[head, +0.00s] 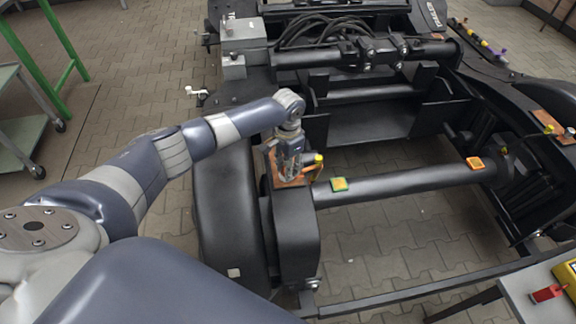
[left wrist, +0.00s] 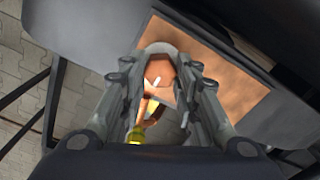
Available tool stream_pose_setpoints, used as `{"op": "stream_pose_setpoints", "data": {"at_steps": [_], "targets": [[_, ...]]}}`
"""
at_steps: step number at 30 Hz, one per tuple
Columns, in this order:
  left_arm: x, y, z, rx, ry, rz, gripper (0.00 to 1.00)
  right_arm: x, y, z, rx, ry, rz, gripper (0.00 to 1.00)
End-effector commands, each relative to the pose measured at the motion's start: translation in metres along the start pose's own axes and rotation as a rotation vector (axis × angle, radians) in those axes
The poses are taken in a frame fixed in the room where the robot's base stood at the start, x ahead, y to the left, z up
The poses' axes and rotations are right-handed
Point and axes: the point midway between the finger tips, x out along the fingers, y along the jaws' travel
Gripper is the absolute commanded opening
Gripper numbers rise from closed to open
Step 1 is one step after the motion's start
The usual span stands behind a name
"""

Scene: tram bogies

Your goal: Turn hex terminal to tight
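My left gripper (head: 289,176) points down over a copper-coloured plate (head: 277,168) on the black bogie frame. In the left wrist view the plate (left wrist: 232,78) lies beyond the two grey fingers (left wrist: 160,85). Between the fingers show an orange-brown part with a white stripe (left wrist: 154,84) and a rounded grey part. The hex terminal cannot be made out clearly; the fingers cover that spot. Whether they press on it cannot be told. An orange cable with a yellow end (head: 318,159) rises beside the gripper. My right gripper is not in view.
Black cables (head: 325,30) lie at the back. A bench with a red-handled item (head: 547,293) is at lower right, and a green-framed cart (head: 22,135) at left.

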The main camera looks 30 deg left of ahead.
Motion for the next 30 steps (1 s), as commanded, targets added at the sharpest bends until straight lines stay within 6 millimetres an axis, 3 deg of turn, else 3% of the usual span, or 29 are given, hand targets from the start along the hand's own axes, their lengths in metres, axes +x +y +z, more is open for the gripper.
{"op": "stream_pose_setpoints", "data": {"at_steps": [2,17,30], "targets": [[0.000,0.000,0.000,0.000,0.000,0.000,0.03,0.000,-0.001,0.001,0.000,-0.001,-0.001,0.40],[-0.001,0.001,0.000,0.088,0.000,0.002,0.04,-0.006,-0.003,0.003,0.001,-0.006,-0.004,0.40],[-0.001,0.003,0.000,0.459,0.000,0.002,0.04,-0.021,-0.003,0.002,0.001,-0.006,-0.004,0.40]]}}
